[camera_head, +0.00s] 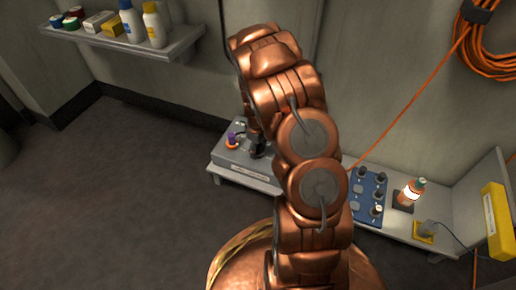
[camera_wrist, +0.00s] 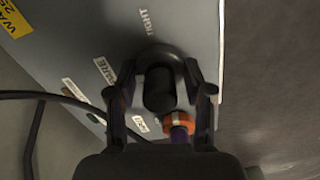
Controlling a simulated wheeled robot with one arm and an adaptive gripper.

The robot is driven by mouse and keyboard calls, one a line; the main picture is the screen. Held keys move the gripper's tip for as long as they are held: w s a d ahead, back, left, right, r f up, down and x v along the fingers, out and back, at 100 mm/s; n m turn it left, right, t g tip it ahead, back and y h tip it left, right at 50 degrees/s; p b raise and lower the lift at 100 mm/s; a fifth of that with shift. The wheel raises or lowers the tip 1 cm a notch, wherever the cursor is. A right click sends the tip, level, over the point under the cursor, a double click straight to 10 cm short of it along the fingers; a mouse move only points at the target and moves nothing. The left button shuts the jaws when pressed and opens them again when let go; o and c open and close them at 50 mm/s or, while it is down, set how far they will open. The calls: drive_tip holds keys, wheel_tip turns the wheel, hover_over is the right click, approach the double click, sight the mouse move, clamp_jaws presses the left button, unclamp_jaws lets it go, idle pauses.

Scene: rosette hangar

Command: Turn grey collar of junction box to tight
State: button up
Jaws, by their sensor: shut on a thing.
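The junction box is a grey box (camera_head: 236,160) on the low bench, left of my arm in the head view. Its grey face fills much of the wrist view (camera_wrist: 195,35). My gripper (camera_wrist: 157,85) has one finger on each side of a dark round part, which I take for the grey collar (camera_wrist: 158,92), and is shut on it. The collar looks almost black in shadow. A label reading "TIGHT" (camera_wrist: 143,20) is just above it. An orange ring with a purple part (camera_wrist: 180,120) sits close to the right finger. In the head view my gripper (camera_head: 258,147) is partly hidden by my arm.
A shelf with bottles (camera_head: 125,38) is at upper left. An orange cable hangs on the wall.

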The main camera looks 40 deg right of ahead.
drive_tip(key=m+p, duration=0.1)
drive_tip(key=p, duration=0.1)
drive_tip(key=m+p, duration=0.2)
drive_tip(key=p, duration=0.1)
drive_tip(key=shift+s+a+r, duration=0.1)
drive_tip(key=shift+r, duration=0.25)
drive_tip(key=m+p, duration=0.5)
drive_tip(key=shift+f+m+p, duration=0.15)
drive_tip(key=shift+m+p, duration=0.15)
drive_tip(key=shift+p, duration=0.05)
drive_tip(key=m+p, duration=0.1)
drive_tip(key=m, duration=0.1)
drive_tip(key=m+p, duration=0.1)
drive_tip(key=m, duration=0.1)
drive_tip(key=shift+f+m, duration=0.2)
drive_tip(key=shift+m, duration=0.1)
drive_tip(key=m, duration=0.4)
drive_tip(key=shift+m, duration=0.3)
drive_tip(key=o, duration=1.2)
drive_tip(key=shift+c, duration=0.2)
